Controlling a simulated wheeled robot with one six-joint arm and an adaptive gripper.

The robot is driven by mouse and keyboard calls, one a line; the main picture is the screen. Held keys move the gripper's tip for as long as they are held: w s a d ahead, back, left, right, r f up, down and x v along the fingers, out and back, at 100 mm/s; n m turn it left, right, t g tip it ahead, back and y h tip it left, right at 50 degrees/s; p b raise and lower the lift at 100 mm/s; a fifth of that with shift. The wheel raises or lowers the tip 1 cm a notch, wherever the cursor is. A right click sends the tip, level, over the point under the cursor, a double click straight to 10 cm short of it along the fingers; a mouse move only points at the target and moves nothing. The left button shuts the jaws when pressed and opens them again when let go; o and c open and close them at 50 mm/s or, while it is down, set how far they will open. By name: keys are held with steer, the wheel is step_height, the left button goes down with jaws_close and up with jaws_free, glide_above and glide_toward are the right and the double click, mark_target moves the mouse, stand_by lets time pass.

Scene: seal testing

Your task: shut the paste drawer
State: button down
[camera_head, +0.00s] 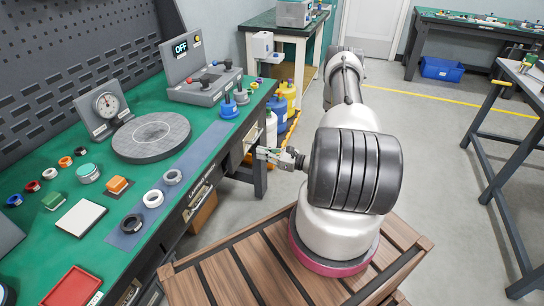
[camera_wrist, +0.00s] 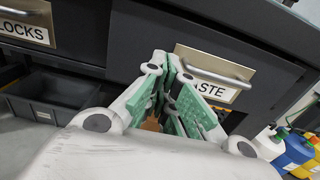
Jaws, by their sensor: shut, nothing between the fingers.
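The paste drawer (camera_wrist: 135,38) has a dark front with a metal bar handle (camera_wrist: 215,68) and a pale label (camera_wrist: 228,92) reading "ASTE", its first letter hidden by my fingers. My gripper (camera_wrist: 168,62) is shut and empty, its green-padded fingers together in front of the drawer front, just left of the handle. I cannot tell whether the fingertips touch the front or how far out the drawer stands. In the head view, my gripper (camera_head: 264,154) is beside the bench's right edge, and the drawer front is mostly hidden there.
A drawer labelled "LOCKS" (camera_wrist: 25,32) is at the left, above a dark open bin (camera_wrist: 52,95). Blue and yellow containers (camera_wrist: 298,152) stand at the right. The green bench top (camera_head: 105,200) carries several parts and devices. A wooden slatted surface (camera_head: 225,275) lies below my arm.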

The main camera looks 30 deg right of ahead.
mark_target(241, 148)
steer(key=x, duration=0.6)
steer(key=shift+w+a, duration=0.2)
steer(key=shift+w, duration=0.1)
steer(key=x, duration=0.4)
steer(key=shift+a, duration=0.15)
steer(key=shift+w, duration=0.25)
steer(key=shift+s, duration=0.15)
steer(key=v, duration=1.4)
steer(key=shift+f, duration=0.15)
